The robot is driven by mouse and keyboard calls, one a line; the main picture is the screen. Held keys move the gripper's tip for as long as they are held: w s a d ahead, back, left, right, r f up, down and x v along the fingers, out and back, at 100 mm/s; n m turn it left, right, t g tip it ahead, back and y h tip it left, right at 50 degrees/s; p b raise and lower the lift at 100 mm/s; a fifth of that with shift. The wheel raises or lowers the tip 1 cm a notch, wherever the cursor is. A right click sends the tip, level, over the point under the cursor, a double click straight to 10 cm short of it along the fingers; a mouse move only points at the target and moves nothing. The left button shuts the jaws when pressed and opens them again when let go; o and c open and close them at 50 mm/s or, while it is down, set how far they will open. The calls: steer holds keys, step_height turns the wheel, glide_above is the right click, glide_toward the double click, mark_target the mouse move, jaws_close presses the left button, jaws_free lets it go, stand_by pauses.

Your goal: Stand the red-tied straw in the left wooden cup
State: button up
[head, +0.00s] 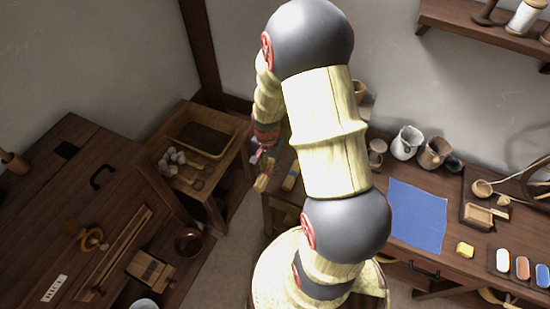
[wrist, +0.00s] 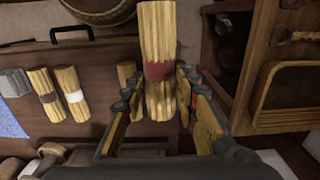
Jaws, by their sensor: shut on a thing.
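In the wrist view, the red-tied straw (wrist: 155,30) is a short bundle of yellow straw with a dark red band around it. My gripper (wrist: 160,98) has one finger on each side of its lower part and is shut on it. In the head view, my gripper (head: 264,158) is small and partly hidden by my arm, above the gap between the side stand and the bench. I cannot tell for sure which vessel is the left wooden cup; a brown mug (head: 435,152) and a smaller brownish cup (head: 376,151) stand along the back of the bench.
Other straw bundles lie on the wood in the wrist view, one with a white tie (wrist: 73,92) and one with a grey tie (wrist: 46,95). A blue cloth (head: 417,215) lies on the bench (head: 400,263). A stand with a tray (head: 178,150) is at left.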

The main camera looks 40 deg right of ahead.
mark_target(263, 177)
steer(key=a, duration=0.1)
steer(key=s+a+r, duration=0.1)
steer(key=a+r, duration=0.1)
steer(key=a, duration=0.1)
steer(key=shift+s+p, duration=0.35)
steer(key=shift+p, duration=0.05)
